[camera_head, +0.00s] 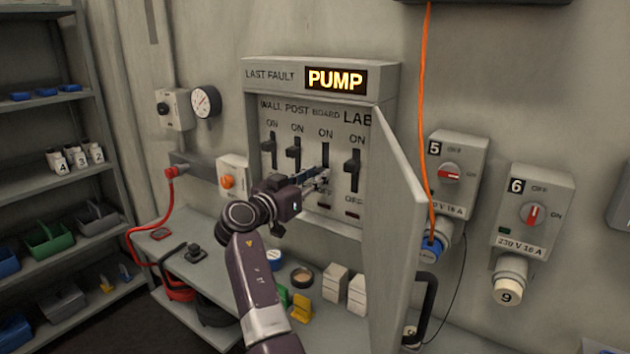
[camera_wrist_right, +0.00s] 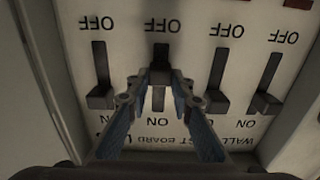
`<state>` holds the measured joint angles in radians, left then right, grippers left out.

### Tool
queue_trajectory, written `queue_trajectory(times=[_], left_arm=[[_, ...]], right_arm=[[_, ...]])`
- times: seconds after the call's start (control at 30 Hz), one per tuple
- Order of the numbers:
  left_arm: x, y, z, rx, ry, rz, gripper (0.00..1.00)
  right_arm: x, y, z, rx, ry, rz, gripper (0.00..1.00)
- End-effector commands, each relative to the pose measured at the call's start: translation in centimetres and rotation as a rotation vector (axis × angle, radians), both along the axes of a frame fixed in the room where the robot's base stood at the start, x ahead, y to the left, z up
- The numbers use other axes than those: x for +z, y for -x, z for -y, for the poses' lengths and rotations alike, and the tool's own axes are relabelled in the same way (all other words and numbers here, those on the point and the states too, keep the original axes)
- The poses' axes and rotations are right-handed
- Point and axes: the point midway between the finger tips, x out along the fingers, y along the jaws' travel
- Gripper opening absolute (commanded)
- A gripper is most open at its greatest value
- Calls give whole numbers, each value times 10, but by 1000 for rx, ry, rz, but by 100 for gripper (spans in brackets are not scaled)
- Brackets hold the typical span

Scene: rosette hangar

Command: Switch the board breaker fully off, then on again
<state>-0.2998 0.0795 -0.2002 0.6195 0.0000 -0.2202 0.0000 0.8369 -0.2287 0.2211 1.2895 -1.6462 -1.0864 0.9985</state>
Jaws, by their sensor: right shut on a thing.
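The open breaker panel (camera_head: 252,110) on the wall has a row of black levers under the labels WALL, POST, BOARD and LAB. My right gripper (camera_head: 319,180) is at the BOARD lever, shut on its handle. In the right wrist view, which is upside down, the fingertips (camera_wrist_right: 161,82) close around the board breaker handle (camera_wrist_right: 160,55). My left gripper is not in view.
The panel door (camera_head: 395,240) stands open to the right of my arm. A lit display (camera_head: 336,80) above reads PUMP. An orange cable (camera_head: 425,100) hangs beyond the door, near rotary switches 5 (camera_head: 455,165) and 6 (camera_head: 535,205). A bench with small items lies below.

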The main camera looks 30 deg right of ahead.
Motion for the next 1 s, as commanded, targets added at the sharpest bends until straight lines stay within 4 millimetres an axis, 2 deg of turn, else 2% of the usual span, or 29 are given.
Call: queue_trajectory(times=[0.17,0.2,0.33,0.67,0.77,1.0], left_arm=[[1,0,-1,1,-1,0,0],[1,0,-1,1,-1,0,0],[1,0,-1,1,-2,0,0],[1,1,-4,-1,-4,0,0],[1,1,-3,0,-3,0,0],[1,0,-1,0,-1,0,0]], right_arm=[[-5,0,0,-2,-8,-9,0],[-6,0,0,-2,-8,-9,24],[-5,0,0,-2,-7,-7,38],[0,0,0,-2,-5,-3,39],[12,0,0,-2,-4,0,39],[58,0,1,-2,-5,0,39]])
